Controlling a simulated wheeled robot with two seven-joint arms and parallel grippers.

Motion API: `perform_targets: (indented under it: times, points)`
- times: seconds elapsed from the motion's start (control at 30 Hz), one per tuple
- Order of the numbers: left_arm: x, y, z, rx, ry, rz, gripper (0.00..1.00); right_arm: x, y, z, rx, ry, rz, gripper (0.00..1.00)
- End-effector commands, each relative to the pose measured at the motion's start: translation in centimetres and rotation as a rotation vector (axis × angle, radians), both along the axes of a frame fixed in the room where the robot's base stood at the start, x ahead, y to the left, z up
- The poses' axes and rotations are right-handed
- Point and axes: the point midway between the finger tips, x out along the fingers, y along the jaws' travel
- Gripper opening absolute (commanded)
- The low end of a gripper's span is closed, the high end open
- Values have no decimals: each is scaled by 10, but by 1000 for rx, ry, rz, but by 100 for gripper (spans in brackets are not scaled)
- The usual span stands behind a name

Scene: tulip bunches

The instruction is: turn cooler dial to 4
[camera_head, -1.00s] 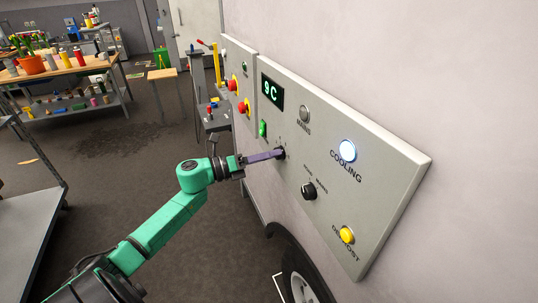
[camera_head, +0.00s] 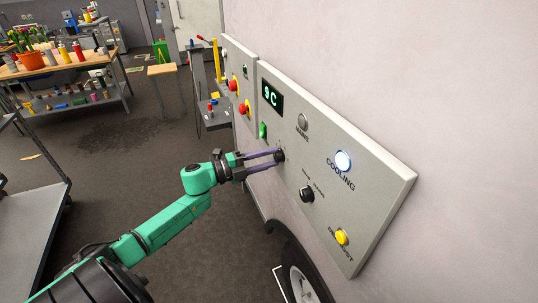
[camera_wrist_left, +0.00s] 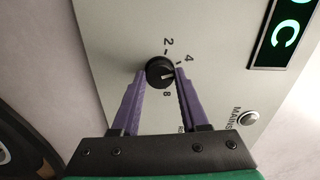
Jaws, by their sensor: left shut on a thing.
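The cooler dial (camera_head: 279,155) is a small round black knob on the grey control panel (camera_head: 375,205). In the left wrist view the dial (camera_wrist_left: 159,72) has a short white pointer line aimed to the lower right, toward the right finger. The figures 2, 4 and 8 show around it; the right finger covers the panel between 4 and 8. My left gripper (camera_head: 276,157) is shut on the dial, with one purple finger on each side, as the wrist view of the gripper (camera_wrist_left: 161,73) also shows. My right gripper is out of view.
The display (camera_head: 272,96) reads 9 C. A wheel (camera_head: 305,285) is below.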

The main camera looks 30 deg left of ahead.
Motion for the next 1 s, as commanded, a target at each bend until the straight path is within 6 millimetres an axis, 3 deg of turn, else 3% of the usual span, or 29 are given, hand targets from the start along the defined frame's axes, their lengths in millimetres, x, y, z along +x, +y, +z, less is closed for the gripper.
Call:
perform_targets:
  times: [0.3,0.8,0.83,0.9,1.0]
  points:
    - [0,0,0,-103,71,1,0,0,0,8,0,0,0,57]
    - [0,0,-1,-121,84,1,0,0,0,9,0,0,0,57]
    - [0,0,-1,-121,84,1,48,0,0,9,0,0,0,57]
    - [0,0,-1,-120,83,1,74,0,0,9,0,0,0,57]
    - [0,0,-1,-120,83,1,74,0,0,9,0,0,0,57]
